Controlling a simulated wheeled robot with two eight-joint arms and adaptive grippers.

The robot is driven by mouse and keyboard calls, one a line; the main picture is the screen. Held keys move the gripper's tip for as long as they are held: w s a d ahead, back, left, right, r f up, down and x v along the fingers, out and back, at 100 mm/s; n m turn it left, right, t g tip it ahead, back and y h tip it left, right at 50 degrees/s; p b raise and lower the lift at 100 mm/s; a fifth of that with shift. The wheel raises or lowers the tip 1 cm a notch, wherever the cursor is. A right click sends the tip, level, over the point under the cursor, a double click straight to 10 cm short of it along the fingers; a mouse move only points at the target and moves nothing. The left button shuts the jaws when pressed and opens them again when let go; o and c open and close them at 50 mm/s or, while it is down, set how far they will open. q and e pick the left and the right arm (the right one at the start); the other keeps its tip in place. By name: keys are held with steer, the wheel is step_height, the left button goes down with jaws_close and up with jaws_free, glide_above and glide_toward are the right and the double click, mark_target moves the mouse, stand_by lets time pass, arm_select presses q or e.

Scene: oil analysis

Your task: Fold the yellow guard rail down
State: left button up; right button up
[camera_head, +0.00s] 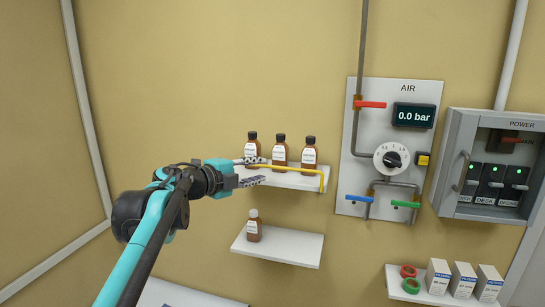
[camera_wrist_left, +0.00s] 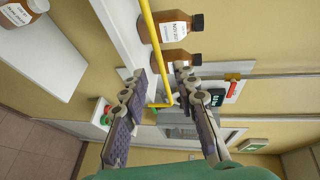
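The yellow guard rail (camera_head: 295,169) stands raised along the front of the upper white shelf (camera_head: 283,181), across several brown bottles; its right end bends down at the shelf's right end. My left gripper (camera_head: 257,171) is open at the shelf's left part, its two fingers apart, one above the other, close to the rail. In the left wrist view the rail (camera_wrist_left: 153,42) runs down into the gap between the open fingers of the left gripper (camera_wrist_left: 161,73). I cannot tell whether either finger touches it. My right gripper is in neither view.
Brown bottles (camera_head: 279,153) stand on the upper shelf behind the rail. A lower shelf (camera_head: 290,246) holds one bottle (camera_head: 254,228). To the right are the AIR panel (camera_head: 352,140), the POWER box (camera_head: 453,140) and a small shelf with boxes (camera_head: 438,277). The wall left of the shelves is bare.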

mark_target(271, 167)
arm_select(q)
steer(key=p+x, duration=0.1)
steer(key=x, duration=0.6)
jaws_close()
